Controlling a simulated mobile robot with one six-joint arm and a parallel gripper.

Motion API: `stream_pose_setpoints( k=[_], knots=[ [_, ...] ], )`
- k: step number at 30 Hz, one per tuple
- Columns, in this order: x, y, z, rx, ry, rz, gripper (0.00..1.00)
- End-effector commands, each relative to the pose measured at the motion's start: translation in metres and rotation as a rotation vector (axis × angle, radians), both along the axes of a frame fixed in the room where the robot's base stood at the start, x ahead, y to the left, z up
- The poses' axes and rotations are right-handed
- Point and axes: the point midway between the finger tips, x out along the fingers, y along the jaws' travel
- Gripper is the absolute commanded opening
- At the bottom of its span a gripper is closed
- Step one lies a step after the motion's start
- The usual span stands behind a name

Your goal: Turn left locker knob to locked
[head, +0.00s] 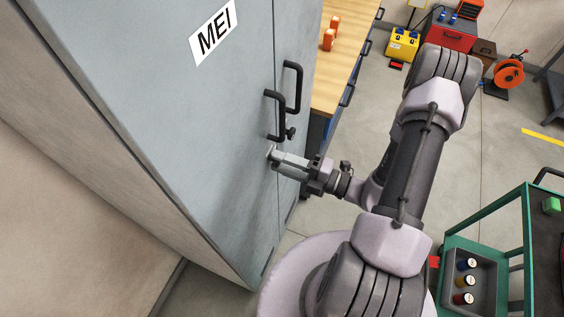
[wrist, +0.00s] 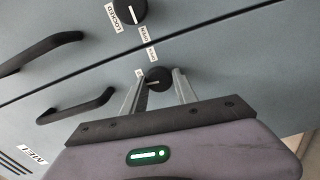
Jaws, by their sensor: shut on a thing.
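The grey locker (head: 225,130) stands at the left in the head view, with an MEI sign on its left door. My gripper (head: 273,156) is at the left door, below its black handle. In the wrist view my gripper (wrist: 158,75) is shut on the round black left knob (wrist: 158,79), one finger on each side. The right knob (wrist: 131,10), with LOCKED and OPEN labels, sits across the door seam. In the head view my gripper hides the left knob.
Black door handles (head: 268,116) and (head: 298,88) stick out just above my gripper. A wooden workbench (head: 343,62) stands beyond the locker. A green cart (head: 482,248) stands at the right. Floor between bench and cart is open.

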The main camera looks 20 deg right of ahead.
Motion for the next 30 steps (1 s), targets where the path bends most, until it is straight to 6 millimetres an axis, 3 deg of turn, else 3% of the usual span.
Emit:
stream_pose_setpoints(
  k=[25, 26, 28, 30],
  knots=[
    [0.0, 0.0, -0.0005, -0.089, -0.089, 0.0, 0.0],
    [0.0, 0.0, -0.0005, -0.089, -0.089, 0.0, 0.36],
    [0.0, 0.0, -0.0005, -0.089, -0.089, 0.0, 0.5],
    [0.0, 0.0, -0.0005, -0.089, -0.089, 0.0, 0.53]
  ],
)
